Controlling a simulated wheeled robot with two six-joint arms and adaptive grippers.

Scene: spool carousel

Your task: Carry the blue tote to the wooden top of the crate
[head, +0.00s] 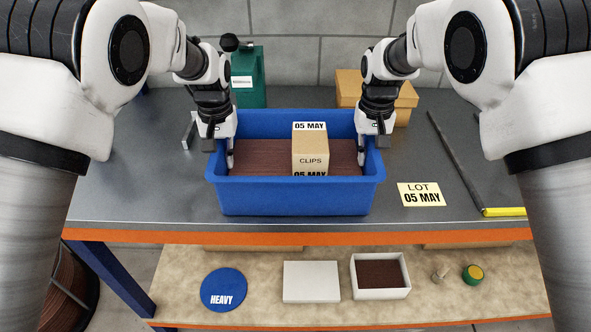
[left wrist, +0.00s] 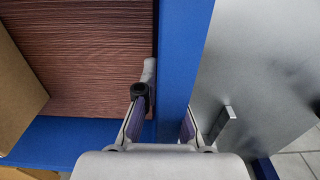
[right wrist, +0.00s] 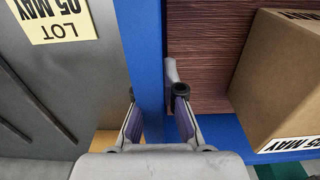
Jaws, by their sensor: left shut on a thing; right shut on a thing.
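The blue tote (head: 295,197) stands on the grey bench top, near its front edge. Inside are a reddish-brown ribbed floor and a cardboard box (head: 310,151) marked CLIPS and 05 MAY. My left gripper (head: 222,150) is shut on the tote's left wall; the left wrist view shows that blue wall (left wrist: 178,60) between its fingers. My right gripper (head: 369,150) is shut on the right wall, and the right wrist view shows that wall (right wrist: 140,50) between its fingers. The tote looks level. I cannot make out the crate's wooden top in any view.
A green container (head: 250,78) and a cardboard box (head: 405,100) stand behind the tote. A yellow LOT card (head: 421,194) and a dark bar with a yellow end (head: 503,212) lie to the right. A lower shelf (head: 330,258) holds a blue HEAVY disc (head: 223,289) and white trays.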

